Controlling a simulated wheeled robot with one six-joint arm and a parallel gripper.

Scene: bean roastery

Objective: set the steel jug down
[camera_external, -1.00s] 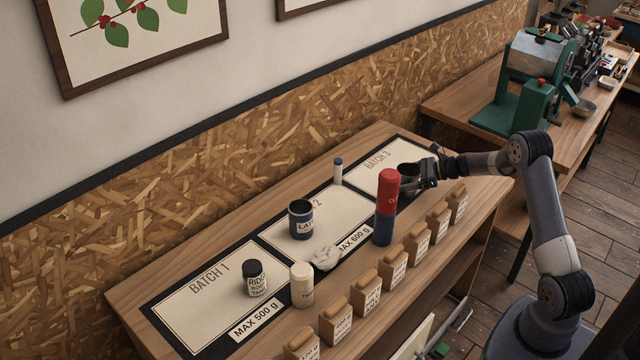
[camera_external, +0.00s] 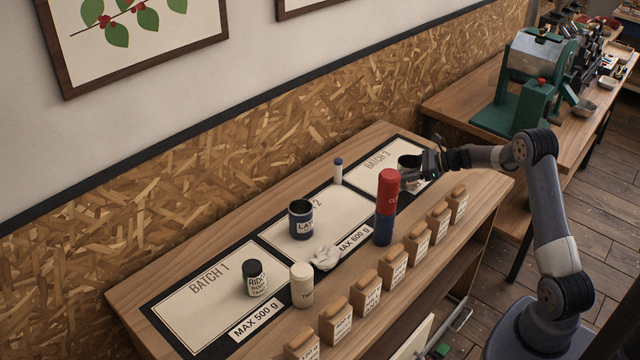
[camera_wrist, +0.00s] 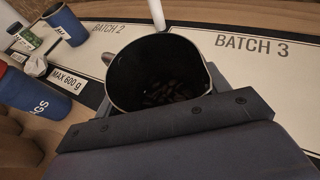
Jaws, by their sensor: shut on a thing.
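The steel jug (camera_wrist: 118,77) fills the middle of the wrist view, its dark round mouth facing up at the camera and brown beans lying inside. In the external view the jug (camera_external: 406,160) shows as a dark opening over the Batch 3 panel (camera_external: 373,158), partly hidden by the red and blue canister and my gripper. My gripper (camera_external: 420,172) is shut on the jug, reaching in from the right. I cannot tell whether the jug's base touches the mat. The wrist view also shows the Batch 3 panel (camera_wrist: 270,75) to the right of the jug.
The red and blue canister (camera_external: 386,208) stands close in front of the jug. A small white bottle with a blue cap (camera_external: 338,172) stands at the back.

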